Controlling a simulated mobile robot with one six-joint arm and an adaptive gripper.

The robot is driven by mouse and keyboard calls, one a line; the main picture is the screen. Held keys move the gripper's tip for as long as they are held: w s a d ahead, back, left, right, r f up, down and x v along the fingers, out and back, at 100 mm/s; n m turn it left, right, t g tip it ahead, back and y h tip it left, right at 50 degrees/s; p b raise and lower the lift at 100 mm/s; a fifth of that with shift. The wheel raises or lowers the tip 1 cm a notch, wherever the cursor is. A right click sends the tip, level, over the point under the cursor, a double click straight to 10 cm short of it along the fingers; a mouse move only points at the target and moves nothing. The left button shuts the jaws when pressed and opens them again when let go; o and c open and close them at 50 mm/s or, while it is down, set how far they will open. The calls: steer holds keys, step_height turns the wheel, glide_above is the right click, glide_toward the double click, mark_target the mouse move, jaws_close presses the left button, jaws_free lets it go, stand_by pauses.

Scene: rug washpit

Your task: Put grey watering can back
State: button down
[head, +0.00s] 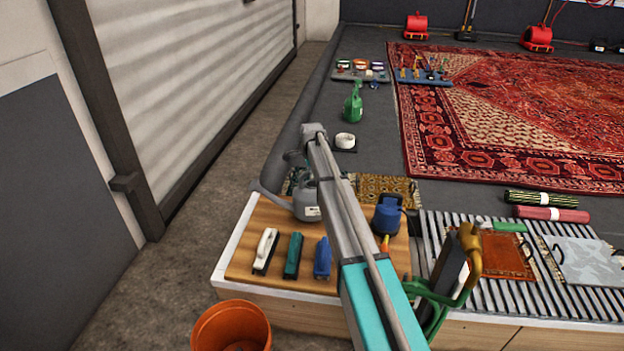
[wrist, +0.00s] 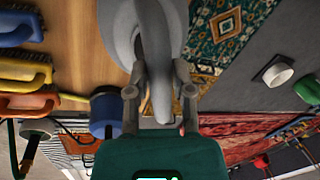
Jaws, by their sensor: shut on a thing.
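The grey watering can (head: 306,207) is at the back left of the wooden worktop (head: 262,222), its spout pointing left. My gripper (head: 300,160) is above it, partly hidden by my arm. In the wrist view, my gripper's two fingers (wrist: 158,98) are closed around the can's grey handle, and the can's body (wrist: 172,22) fills the top middle. I cannot tell whether the can's base touches the worktop.
White (head: 266,250), green (head: 293,256) and blue (head: 322,257) brushes lie at the worktop's front. A blue container (head: 387,214) stands right of my arm. An orange bucket (head: 231,327) is in front. A green watering can (head: 353,104) and white roll (head: 345,141) stand on the dark floor beyond.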

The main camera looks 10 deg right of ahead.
steer(key=shift+b+x, duration=0.5)
steer(key=shift+x, duration=0.3)
steer(key=shift+s+f, duration=0.15)
steer(key=shift+c, duration=2.4)
jaws_free()
steer(key=p+v, duration=1.1)
steer(key=v, duration=0.1)
steer(key=shift+r+p, duration=0.2)
steer(key=shift+p, duration=0.2)
